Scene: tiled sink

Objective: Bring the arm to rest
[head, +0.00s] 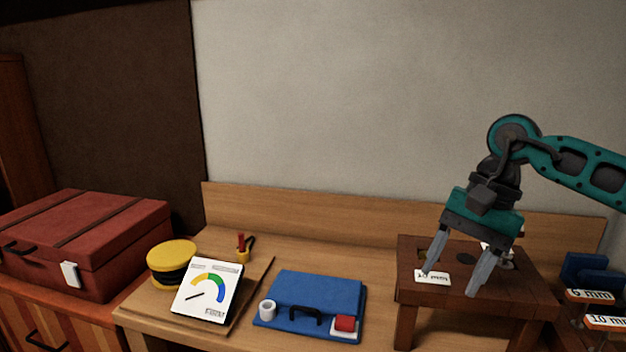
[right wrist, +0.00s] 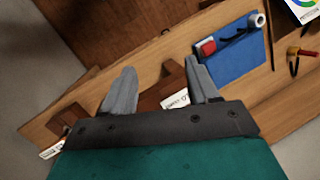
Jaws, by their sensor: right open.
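My right gripper (head: 452,278) is at the right of the head view, on a teal arm that comes in from the right. Its two grey fingers point down and are spread apart, with nothing seen between them. It is in front of and over a small dark brown wooden stand (head: 527,291) with a white label (head: 433,277) on its top. In the right wrist view the open fingers (right wrist: 160,88) show above the stand (right wrist: 160,92) and its label (right wrist: 177,99). My left gripper is not in view.
A blue case (head: 312,291) with a white roll and a red block lies mid-bench. A gauge card (head: 207,290), a yellow round tin (head: 171,262) and a red chest (head: 85,240) are at left. Blue bins (head: 585,270) with size labels stand at far right. The wall behind is bare.

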